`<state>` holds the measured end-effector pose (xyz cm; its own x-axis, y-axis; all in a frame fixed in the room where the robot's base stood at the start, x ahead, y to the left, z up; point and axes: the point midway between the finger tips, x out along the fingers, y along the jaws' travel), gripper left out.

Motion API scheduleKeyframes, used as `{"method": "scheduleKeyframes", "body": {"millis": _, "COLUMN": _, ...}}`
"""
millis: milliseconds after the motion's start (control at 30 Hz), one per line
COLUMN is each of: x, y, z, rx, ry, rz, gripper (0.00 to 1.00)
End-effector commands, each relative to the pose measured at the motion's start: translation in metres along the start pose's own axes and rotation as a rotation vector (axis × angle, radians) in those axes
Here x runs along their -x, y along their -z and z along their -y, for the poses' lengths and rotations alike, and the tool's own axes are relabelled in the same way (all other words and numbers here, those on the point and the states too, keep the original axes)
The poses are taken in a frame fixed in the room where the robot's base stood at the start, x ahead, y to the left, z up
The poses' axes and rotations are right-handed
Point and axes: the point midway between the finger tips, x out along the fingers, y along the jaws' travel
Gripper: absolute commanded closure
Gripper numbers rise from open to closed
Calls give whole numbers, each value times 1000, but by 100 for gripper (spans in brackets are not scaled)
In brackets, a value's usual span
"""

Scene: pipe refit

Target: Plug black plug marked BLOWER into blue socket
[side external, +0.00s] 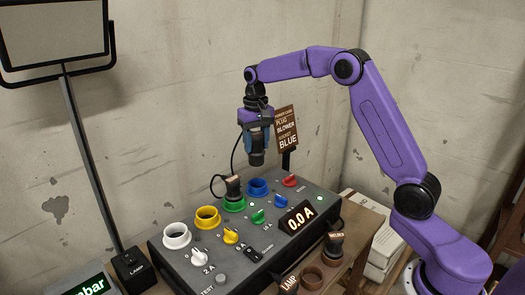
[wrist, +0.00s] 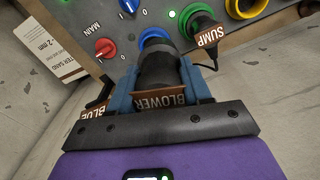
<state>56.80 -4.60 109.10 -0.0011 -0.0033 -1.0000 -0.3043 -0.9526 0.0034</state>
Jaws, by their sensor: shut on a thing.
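The black plug (side external: 257,157) hangs upright in my gripper (side external: 257,142), above the blue socket (side external: 258,187) and apart from it. In the wrist view my gripper (wrist: 160,88) is shut around the plug (wrist: 158,66), and its brown tag reads BLOWER (wrist: 160,103). The blue socket (wrist: 156,35) shows just beyond the plug's far end, partly hidden by it. A black cord hangs from the plug on its left side in the side view.
A plug tagged SUMP (wrist: 205,33) fills the neighbouring green socket (side external: 234,204). Yellow (side external: 207,217) and white (side external: 177,235) sockets are empty. A sign (side external: 286,130) stands right behind my gripper. Coloured knobs and a 0.0 A display (side external: 298,217) lie in front.

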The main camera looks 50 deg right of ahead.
Motion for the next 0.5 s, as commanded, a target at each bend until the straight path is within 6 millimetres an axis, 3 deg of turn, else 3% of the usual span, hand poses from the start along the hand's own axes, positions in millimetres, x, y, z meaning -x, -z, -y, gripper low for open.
{"method": "scheduleKeyframes", "body": {"millis": 267, "x": -11, "y": 35, "z": -21, "rx": -42, "ry": 0, "rz": 0, "gripper": 88}}
{"method": "scheduleKeyframes", "body": {"millis": 500, "x": -48, "y": 33, "z": -20, "rx": -39, "ry": -1, "rz": 3, "gripper": 88}}
